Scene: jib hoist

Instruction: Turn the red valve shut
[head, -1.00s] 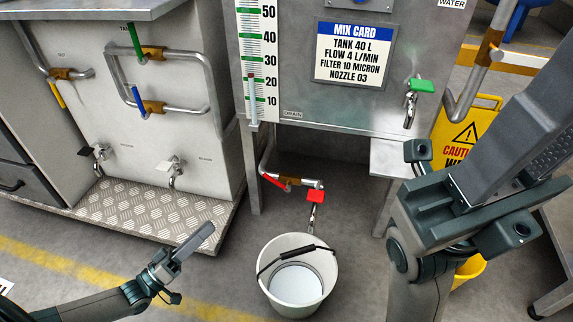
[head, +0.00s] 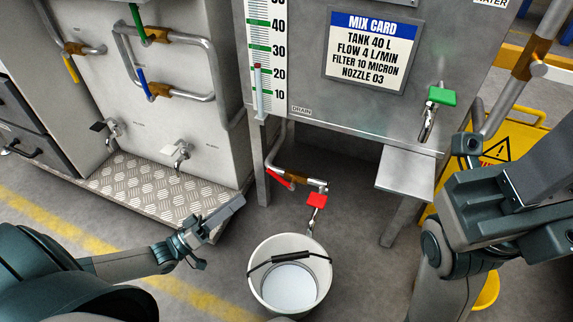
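A red lever (head: 278,179) sits on the brass valve of the drain pipe under the steel tank. It lies slanted along the pipe. A second red handle (head: 316,200) tops the tap at the pipe's end, above the bucket (head: 254,280). My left gripper (head: 226,210) is left of the bucket and left of and below the red lever, apart from both. Its fingers overlap in this view, so their gap is hidden. My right gripper (head: 545,170) is large at the right edge, well away from the red handles. Its fingertips are cut off.
The tank (head: 300,60) has a mix card (head: 370,52), a level gauge (head: 265,60) and a green-handled tap (head: 440,97). A cabinet with blue, green and yellow levers stands left, behind a tread-plate step (head: 150,195). A yellow caution sign (head: 525,130) is at right.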

